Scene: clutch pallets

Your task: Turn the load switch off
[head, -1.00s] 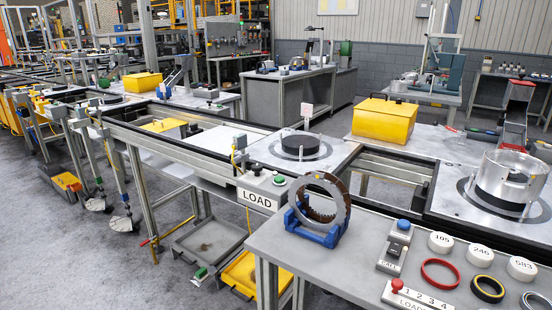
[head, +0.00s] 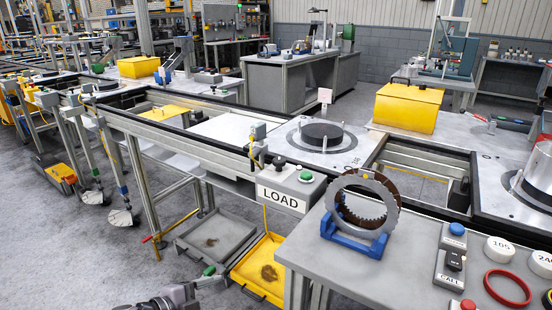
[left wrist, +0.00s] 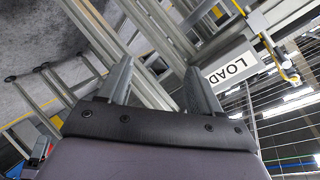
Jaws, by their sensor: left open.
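The load control box (head: 292,184) is a grey box on the conveyor's front rail, in the middle of the head view. Its front has a white LOAD label (head: 281,199). On top are a black knob (head: 279,162) and a green button (head: 306,177). I cannot tell the knob's setting. My left gripper (head: 190,292) is low at the bottom edge, left of the box and below it, apart from it. In the left wrist view its two fingers (left wrist: 159,70) are spread and empty. The LOAD label (left wrist: 231,67) shows there to the right of the fingers; the knob is not clear.
A grey bench (head: 330,262) stands right of the box, with a toothed ring in a blue stand (head: 352,237). Below the conveyor lie a grey tray (head: 228,225) and a yellow tray (head: 248,262). Metal frame legs stand near the gripper. The floor at lower left is open.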

